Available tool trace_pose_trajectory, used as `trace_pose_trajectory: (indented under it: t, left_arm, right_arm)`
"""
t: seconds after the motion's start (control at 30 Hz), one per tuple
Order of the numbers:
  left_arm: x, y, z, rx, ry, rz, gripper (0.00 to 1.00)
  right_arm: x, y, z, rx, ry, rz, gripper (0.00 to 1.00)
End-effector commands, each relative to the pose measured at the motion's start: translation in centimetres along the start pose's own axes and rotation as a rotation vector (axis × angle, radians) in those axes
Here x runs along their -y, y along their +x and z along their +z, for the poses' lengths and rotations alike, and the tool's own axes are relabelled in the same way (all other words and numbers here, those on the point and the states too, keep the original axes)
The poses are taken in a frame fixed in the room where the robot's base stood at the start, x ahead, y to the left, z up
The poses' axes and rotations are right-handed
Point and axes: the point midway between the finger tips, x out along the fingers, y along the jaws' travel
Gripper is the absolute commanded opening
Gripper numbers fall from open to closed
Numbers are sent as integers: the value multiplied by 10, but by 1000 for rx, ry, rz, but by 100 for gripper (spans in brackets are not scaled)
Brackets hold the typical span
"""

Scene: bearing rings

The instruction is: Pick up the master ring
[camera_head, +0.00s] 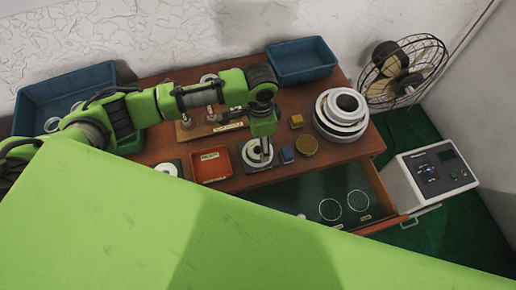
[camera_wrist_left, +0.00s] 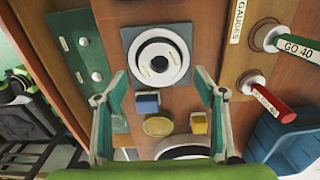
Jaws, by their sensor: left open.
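A white ring with a dark inner ring (camera_wrist_left: 157,62) lies on a dark square plate (camera_wrist_left: 184,40). In the head view this plate (camera_head: 247,165) sits on the wooden bench, partly hidden by my left gripper (camera_head: 262,146). I cannot tell for sure whether this is the master ring. In the wrist view my left gripper (camera_wrist_left: 160,84) is open and empty. Its fingers point toward the plate, apart from the ring, one on each side. A stack of white rings (camera_head: 341,115) stands at the bench's right end. My right gripper is not in view.
A blue block (camera_head: 287,155), a yellow block (camera_head: 297,120) and a yellow disc (camera_head: 306,145) stand close by the plate. A red tray (camera_head: 211,165) is left of it. A gauge rack with red (camera_wrist_left: 273,103) and green (camera_wrist_left: 298,48) handles stands behind. An open drawer (camera_head: 375,224) juts out in front.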

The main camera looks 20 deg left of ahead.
Motion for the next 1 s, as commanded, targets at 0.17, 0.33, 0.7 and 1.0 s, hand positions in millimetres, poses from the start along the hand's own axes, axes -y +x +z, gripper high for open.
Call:
trace_pose_trajectory:
  t: [0.17,0.33,0.7,1.0]
  left_arm:
    - [0,25,2,3,0,1,64]
    - [0,35,2,1,1,0,64]
    - [0,34,1,0,0,0,12]
    - [1,33,1,-1,0,-1,5]
  right_arm:
    - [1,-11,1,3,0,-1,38]
    - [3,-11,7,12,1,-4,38]
    - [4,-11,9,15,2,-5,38]
    - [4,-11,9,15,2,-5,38]
